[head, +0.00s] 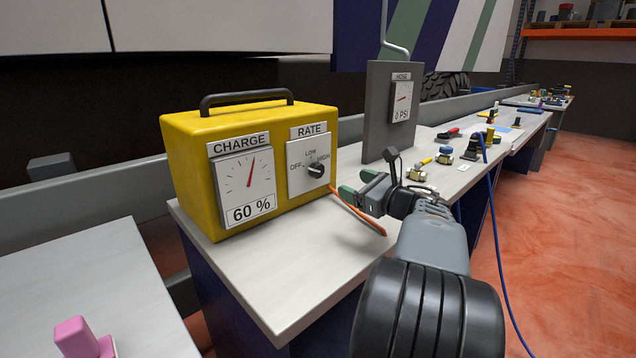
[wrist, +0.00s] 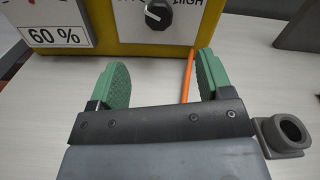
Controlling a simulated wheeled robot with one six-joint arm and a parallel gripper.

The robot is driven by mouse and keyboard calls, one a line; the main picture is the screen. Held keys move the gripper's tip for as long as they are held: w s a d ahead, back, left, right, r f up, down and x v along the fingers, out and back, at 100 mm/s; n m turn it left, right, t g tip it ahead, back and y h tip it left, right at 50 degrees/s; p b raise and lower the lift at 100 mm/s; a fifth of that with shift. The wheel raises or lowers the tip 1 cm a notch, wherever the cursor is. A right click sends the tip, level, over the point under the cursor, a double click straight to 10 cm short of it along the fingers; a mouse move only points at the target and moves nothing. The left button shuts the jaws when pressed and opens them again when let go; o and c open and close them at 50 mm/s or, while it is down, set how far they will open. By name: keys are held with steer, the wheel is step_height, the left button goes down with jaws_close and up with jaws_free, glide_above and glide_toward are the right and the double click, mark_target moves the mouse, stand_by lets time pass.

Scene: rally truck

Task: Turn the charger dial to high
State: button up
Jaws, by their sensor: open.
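The yellow charger (head: 185,150) stands on the workbench, with a CHARGE gauge (head: 245,180) reading 60 %. Its black dial (head: 316,170) sits on the RATE plate (head: 297,178), marked OFF, LOW and HIGH. The dial's pointer is too small for me to tell its setting. In the wrist view the dial (wrist: 158,14) is at the top, with its upper part near the frame edge. My gripper (head: 358,186) is open and empty, to the right of the dial and apart from it. Its green fingers (wrist: 161,72) point towards the charger's front, below the dial.
An orange cable (head: 358,212) runs from the charger along the bench. A grey panel with a 0 PSI gauge (head: 402,100) stands to the right. Small fittings (head: 445,155) and a blue hose (head: 490,200) lie beyond. A pink object (head: 80,337) is at the lower left.

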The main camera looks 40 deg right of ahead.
mark_target(319, 171)
steer(key=w, duration=0.4)
steer(key=w+a, duration=0.1)
steer(key=w, duration=0.3)
steer(key=w+a, duration=0.1)
steer(key=w, duration=0.4)
steer(key=shift+w, duration=0.1)
steer(key=shift+c, duration=0.5)
steer(key=shift+f, duration=0.1)
steer(key=c, duration=0.8)
steer(key=shift+a, duration=0.1)
